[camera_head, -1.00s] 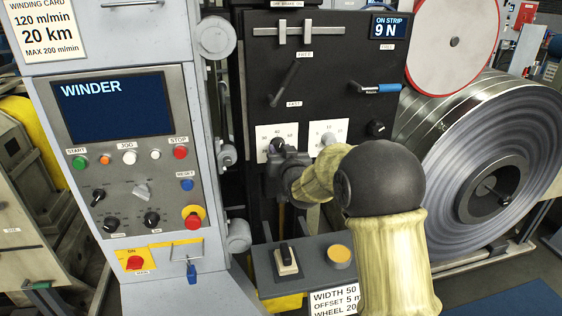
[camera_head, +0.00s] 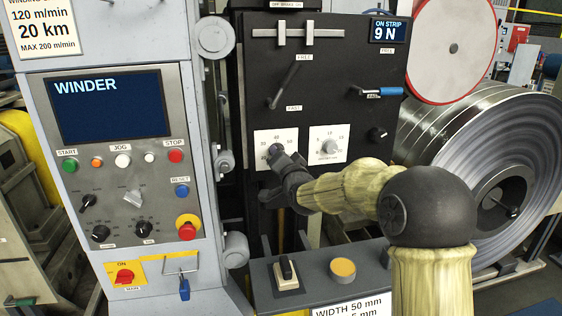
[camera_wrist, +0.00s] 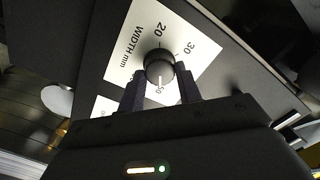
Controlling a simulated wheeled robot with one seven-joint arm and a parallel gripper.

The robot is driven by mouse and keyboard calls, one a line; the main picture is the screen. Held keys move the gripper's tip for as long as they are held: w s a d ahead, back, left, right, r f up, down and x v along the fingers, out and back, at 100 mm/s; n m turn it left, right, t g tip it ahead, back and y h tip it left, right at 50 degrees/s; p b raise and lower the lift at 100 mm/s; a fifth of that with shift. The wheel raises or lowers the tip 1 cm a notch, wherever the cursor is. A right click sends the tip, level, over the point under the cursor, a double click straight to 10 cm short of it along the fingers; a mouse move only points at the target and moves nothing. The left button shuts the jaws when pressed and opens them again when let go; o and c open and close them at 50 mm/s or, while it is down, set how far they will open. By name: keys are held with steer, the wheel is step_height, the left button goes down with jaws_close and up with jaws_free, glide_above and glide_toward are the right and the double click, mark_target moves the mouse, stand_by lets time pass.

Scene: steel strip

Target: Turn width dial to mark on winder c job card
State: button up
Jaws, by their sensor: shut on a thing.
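The width dial (camera_wrist: 160,62) is a round dark knob on a white plate (camera_wrist: 186,32) marked "WIDTH mm" with 20, 30 and 50 legible in the wrist view. Its white pointer line points toward the 50. My gripper (camera_wrist: 160,80) is shut on the dial, one dark finger on each side. In the head view the dial (camera_head: 275,151) is partly hidden by my gripper (camera_head: 281,160). The job card (camera_head: 350,307) lies low at the front, cut off by the frame edge; it reads "WIDTH 50 mm".
A second white-plated dial (camera_head: 328,147) sits right beside the width dial. A lever (camera_head: 285,85) and a blue-handled lever (camera_head: 378,91) are above. The ledge below holds a black switch (camera_head: 287,270) and a yellow button (camera_head: 343,267). The winder panel (camera_head: 120,180) stands left.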

steer(key=shift+f, duration=0.25)
steer(key=o, duration=1)
steer(key=shift+r, duration=0.15)
steer(key=shift+s, duration=0.1)
steer(key=b+v, duration=0.1)
steer(key=v, duration=1.6)
steer(key=shift+s, duration=0.1)
